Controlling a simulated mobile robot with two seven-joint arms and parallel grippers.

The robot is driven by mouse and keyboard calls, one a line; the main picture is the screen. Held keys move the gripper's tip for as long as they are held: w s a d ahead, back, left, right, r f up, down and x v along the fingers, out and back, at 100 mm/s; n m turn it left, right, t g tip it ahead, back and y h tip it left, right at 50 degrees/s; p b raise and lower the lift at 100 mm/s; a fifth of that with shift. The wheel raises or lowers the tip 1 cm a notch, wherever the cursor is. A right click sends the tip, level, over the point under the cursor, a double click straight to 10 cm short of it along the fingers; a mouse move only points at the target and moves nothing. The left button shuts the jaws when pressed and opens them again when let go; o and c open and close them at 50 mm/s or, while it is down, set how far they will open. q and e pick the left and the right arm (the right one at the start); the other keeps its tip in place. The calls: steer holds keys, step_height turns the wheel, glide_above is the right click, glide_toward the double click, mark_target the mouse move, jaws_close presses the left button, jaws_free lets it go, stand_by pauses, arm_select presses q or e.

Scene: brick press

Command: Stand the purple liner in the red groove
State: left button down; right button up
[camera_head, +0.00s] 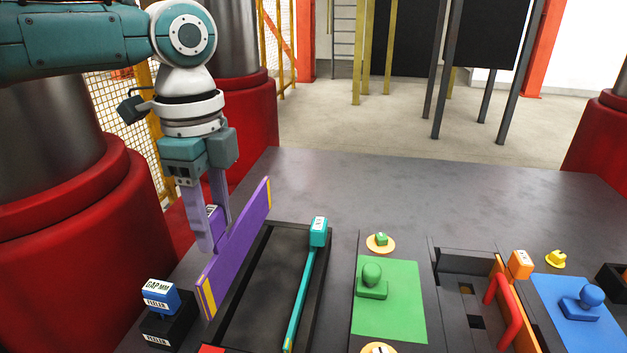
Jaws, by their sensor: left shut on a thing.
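The purple liner (242,238) is a long thin plate with yellow ends, upright on its long edge and running from near left to far right. My left gripper (214,236) is shut on a purple block on the liner's left side, partly hidden by the fingers. The liner is beside the left wall of a black open tray (312,322); I cannot tell whether it touches it. A small red patch (212,349) shows at the tray's near end, cut off by the frame. The red groove is not clearly seen. My right gripper is not in view.
A teal bar (301,299) with a teal block (318,231) lies along the tray's right side. Green (404,304) and blue (566,328) plates and a red handle (503,305) are right. The table's back is clear.

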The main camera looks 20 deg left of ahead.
mark_target(218, 242)
arm_select(q)
steer(key=shift+r, duration=0.1)
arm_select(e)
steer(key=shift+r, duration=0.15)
arm_select(q)
steer(key=shift+p, duration=0.4)
steer(key=shift+f+b, duration=1.3)
steer(key=shift+f, duration=0.8)
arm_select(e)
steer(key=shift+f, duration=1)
